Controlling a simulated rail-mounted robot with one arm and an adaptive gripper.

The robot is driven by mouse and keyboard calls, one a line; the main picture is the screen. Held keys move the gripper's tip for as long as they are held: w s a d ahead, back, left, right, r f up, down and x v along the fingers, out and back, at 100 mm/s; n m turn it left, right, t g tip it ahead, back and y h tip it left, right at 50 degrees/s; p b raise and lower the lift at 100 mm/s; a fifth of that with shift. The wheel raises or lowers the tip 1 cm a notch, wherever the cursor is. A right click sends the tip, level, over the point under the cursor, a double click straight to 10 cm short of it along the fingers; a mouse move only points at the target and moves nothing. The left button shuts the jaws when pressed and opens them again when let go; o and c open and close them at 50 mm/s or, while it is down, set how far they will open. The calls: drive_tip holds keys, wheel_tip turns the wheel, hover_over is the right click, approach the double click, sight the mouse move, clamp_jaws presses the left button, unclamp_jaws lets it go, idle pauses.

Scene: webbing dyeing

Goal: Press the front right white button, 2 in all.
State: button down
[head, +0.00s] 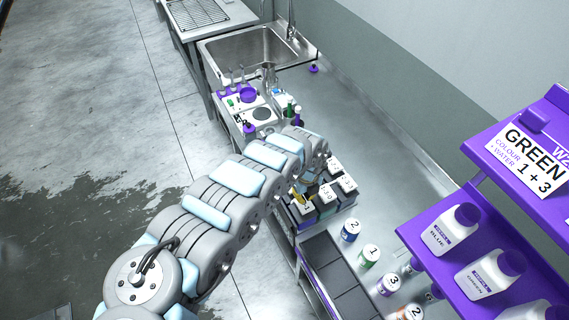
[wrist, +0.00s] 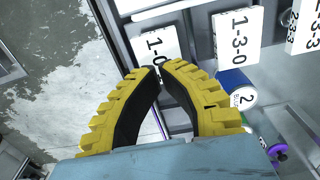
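Several dark boxes with white labelled tops stand in a group under my gripper in the head view; these are the likeliest white buttons. In the wrist view the tops are one marked "1-0..." (wrist: 152,40), one marked "1-3-0" (wrist: 238,36) and one at the right edge (wrist: 305,28). In the head view a right-hand top (head: 346,184) shows beside my arm. My gripper (wrist: 160,68) has yellow fingers with black pads, tips together and nothing between them. The tips overlap the lower part of the "1-0..." top, hiding some of its label; contact cannot be told. In the head view my gripper (head: 299,192) is mostly hidden.
Numbered cans, such as a blue one (head: 351,230), stand on the steel counter right of the boxes. A dark tray (head: 325,265) lies in front. A purple shelf (head: 425,240) with white bottles juts in at right. A sink (head: 255,50) is at the back.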

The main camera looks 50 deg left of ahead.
drive_tip(key=shift+f, duration=0.2)
drive_tip(key=shift+f+b, duration=1.3)
drive_tip(key=shift+f, duration=0.85)
drive_tip(key=shift+r, duration=0.15)
drive_tip(key=shift+r+p, duration=1.15)
drive_tip(key=shift+p, duration=0.1)
drive_tip(key=shift+f, duration=0.25)
